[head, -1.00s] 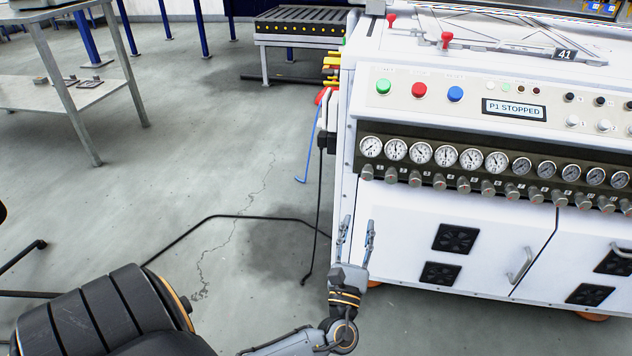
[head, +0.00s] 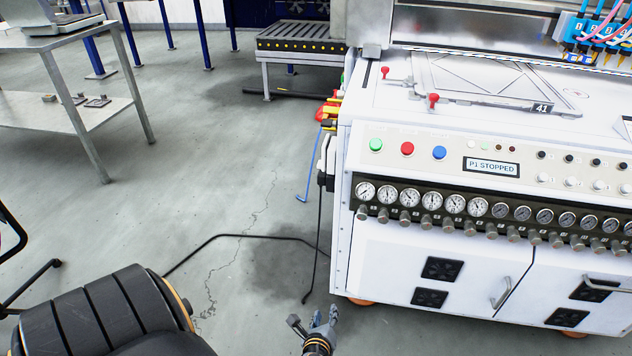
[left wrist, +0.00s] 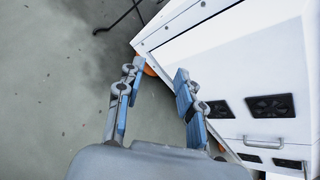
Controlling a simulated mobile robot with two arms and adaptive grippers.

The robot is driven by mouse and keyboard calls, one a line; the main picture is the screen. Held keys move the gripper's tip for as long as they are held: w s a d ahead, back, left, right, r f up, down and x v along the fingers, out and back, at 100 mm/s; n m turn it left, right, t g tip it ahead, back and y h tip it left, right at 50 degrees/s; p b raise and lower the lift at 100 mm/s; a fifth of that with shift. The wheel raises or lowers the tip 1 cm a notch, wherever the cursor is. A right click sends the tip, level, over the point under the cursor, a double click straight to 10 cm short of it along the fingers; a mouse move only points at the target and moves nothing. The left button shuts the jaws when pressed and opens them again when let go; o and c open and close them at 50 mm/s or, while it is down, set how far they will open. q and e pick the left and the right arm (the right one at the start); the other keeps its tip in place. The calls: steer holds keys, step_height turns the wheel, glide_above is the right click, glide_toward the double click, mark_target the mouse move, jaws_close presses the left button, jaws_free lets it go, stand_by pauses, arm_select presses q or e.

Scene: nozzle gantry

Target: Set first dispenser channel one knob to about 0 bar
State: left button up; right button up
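The white machine (head: 430,250) has a dark strip with a row of round gauges and a grey knob under each. The leftmost gauge (head: 365,191) has a white face, and the leftmost knob (head: 362,213) sits below it. The labels and needle reading are too small to tell. My left gripper (head: 322,314) is low in the head view, over the floor below the machine's front left corner, well apart from the knobs. In the left wrist view its two fingers (left wrist: 157,84) are spread with nothing between them. My right gripper is not in view.
Above the gauges are green (head: 376,145), red (head: 407,149) and blue (head: 440,153) buttons and a display (head: 491,167) reading "P1 STOPPED". A black cable (head: 245,236) lies on the floor. A metal table (head: 70,35) stands at left. The floor between is mostly free.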

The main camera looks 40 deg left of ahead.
arm_select(q)
steer(key=s+f, duration=0.1)
steer(key=s+f+n+g+p, duration=0.1)
steer(key=s, duration=0.1)
steer(key=s+d+n+g+h+p, duration=0.1)
steer(key=shift+s+f, duration=0.3)
steer(key=shift+f, duration=0.1)
